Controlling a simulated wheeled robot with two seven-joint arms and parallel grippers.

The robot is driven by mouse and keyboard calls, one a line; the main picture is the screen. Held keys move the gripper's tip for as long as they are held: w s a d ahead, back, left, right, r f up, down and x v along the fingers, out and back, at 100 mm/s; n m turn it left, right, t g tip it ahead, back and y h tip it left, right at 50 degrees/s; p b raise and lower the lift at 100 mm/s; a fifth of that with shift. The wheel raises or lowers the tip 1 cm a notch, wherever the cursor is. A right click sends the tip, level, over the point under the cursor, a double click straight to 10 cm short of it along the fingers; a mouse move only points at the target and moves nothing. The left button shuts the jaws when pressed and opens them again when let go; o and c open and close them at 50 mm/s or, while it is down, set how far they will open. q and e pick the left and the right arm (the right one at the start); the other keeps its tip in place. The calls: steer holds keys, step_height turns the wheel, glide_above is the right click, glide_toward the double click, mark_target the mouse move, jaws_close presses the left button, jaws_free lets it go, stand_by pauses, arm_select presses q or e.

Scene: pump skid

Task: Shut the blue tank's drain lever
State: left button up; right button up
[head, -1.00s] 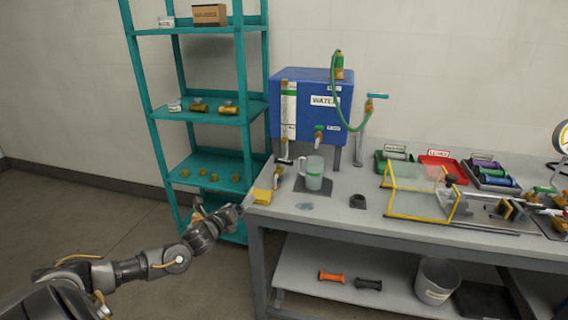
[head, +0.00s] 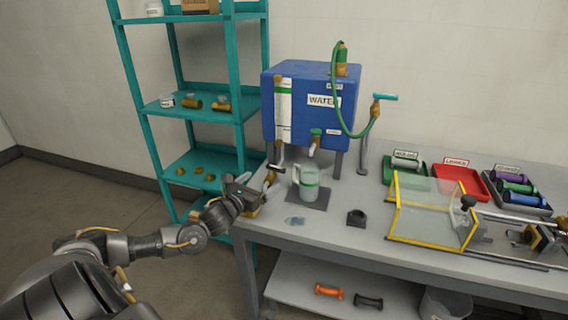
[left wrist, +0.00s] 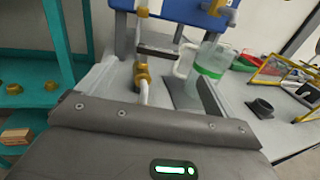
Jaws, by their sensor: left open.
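The blue tank (head: 345,108) stands on legs at the back of the bench. A drain pipe hangs under its left side, with a brass fitting (head: 270,177) at the bottom. In the left wrist view this brass fitting (left wrist: 142,76) sits on a pale hose. A dark grey lever-like bar (left wrist: 160,53) sticks out sideways from the pipe just above it. My left gripper (head: 250,190) is open, close in front and left of the fitting at the bench's left end. I cannot tell whether it touches anything. My right gripper is not in view.
A clear jug with a green band (head: 308,182) stands on a dark mat right of the drain. A tap with a green handle (head: 314,140) is above it. A teal shelf (head: 148,105) stands left. A yellow-framed clear guard (head: 430,210) is farther right.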

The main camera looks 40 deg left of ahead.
mark_target(274, 168)
arm_select(q)
steer(key=shift+w, duration=0.1)
steer(key=w, duration=0.3)
steer(key=w+p, duration=0.1)
steer(key=w, duration=0.2)
steer(key=w+a, duration=0.1)
steer(key=w, duration=0.2)
steer(key=shift+a+r+p, duration=0.1)
steer(key=shift+r+p, duration=0.1)
steer(key=shift+p, duration=0.2)
steer(key=shift+w+f, duration=0.1)
steer(key=shift+w, duration=0.5)
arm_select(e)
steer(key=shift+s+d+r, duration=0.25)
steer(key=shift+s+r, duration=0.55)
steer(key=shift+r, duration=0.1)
